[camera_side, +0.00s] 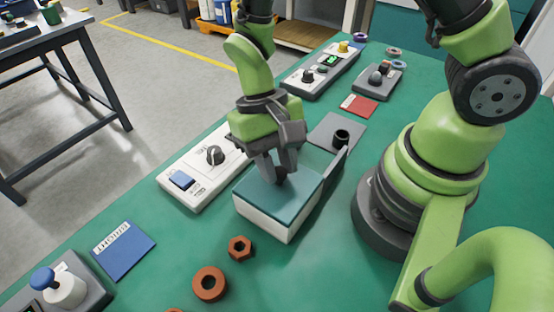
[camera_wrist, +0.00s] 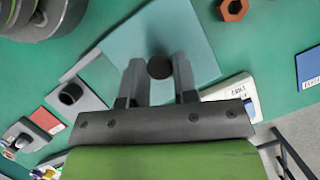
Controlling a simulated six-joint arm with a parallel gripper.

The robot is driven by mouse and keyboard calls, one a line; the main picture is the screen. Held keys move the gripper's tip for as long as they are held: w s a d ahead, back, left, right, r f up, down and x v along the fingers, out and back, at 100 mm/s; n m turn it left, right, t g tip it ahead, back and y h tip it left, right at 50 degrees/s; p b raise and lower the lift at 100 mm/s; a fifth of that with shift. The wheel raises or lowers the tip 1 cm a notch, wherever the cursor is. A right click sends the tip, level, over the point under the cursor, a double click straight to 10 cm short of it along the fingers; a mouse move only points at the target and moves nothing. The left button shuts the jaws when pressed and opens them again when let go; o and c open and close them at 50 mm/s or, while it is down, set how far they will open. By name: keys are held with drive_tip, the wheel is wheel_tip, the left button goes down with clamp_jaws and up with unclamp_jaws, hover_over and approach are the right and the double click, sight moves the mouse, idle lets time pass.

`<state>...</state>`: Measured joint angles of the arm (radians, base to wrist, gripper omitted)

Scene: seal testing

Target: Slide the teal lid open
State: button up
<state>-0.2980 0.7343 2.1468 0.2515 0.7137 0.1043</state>
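The teal lid (camera_side: 262,197) lies flat on top of a white box (camera_side: 262,222) in the middle of the green table. It also shows in the wrist view (camera_wrist: 128,47), with a round dark knob (camera_wrist: 160,67) on its surface. My gripper (camera_side: 277,178) is low over the lid, pointing down. In the wrist view its two fingers (camera_wrist: 158,75) stand on either side of the knob. Whether they touch the knob or leave a small gap, I cannot tell. In the side view the fingers mostly hide the knob.
A grey plate with a black cylinder (camera_side: 342,137) stands behind the box. A white switch panel (camera_side: 204,168) is close on the left. An orange nut (camera_side: 240,248) and ring (camera_side: 210,284) lie in front, near a blue card (camera_side: 123,250). My arm's base is at the right.

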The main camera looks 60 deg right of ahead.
clamp_jaws()
drive_tip(key=d, duration=0.9)
drive_tip(key=shift+d, duration=0.4)
drive_tip(key=o, duration=0.6)
unclamp_jaws()
drive_tip(key=shift+r, duration=0.15)
drive_tip(key=v, duration=0.9)
drive_tip(key=shift+w+r, duration=0.2)
drive_tip(key=shift+r, duration=0.15)
